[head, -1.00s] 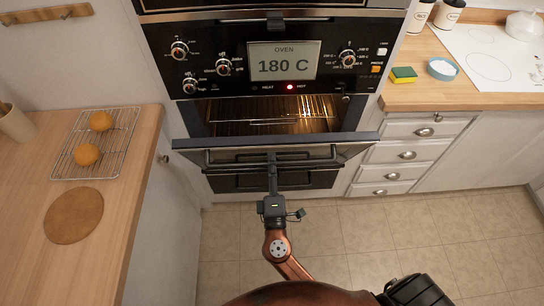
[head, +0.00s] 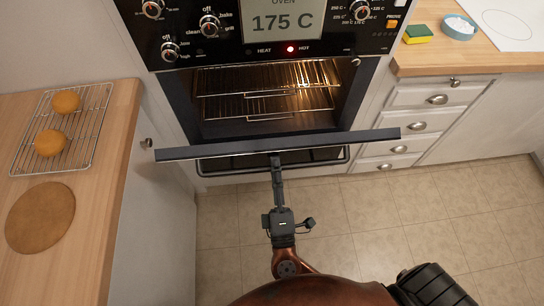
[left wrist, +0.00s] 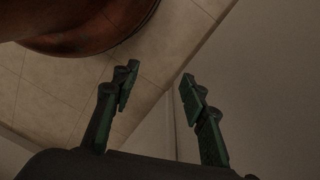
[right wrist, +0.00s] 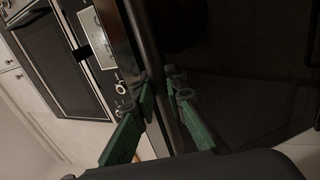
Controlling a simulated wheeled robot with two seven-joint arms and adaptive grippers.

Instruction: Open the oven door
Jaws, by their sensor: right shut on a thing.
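The oven door (head: 220,151) is tilted down partway, its top edge pulled out towards me, and the lit oven cavity (head: 265,95) with wire racks shows above it. My right gripper (head: 276,164) is at the middle of the door front, shut on the door handle. In the head view the door edge partly hides the handle. In the right wrist view the right gripper's fingers (right wrist: 160,90) sit on either side of a dark bar in front of the dark door glass (right wrist: 230,80). My left gripper (left wrist: 160,84) shows only in the left wrist view, open and empty.
A left counter (head: 105,150) holds a wire rack (head: 85,128) with two orange round items and a brown round mat (head: 40,217). Drawers (head: 425,120) and a counter with a sponge (head: 417,34) and bowl (head: 459,27) stand at right. The tiled floor (head: 400,220) is clear.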

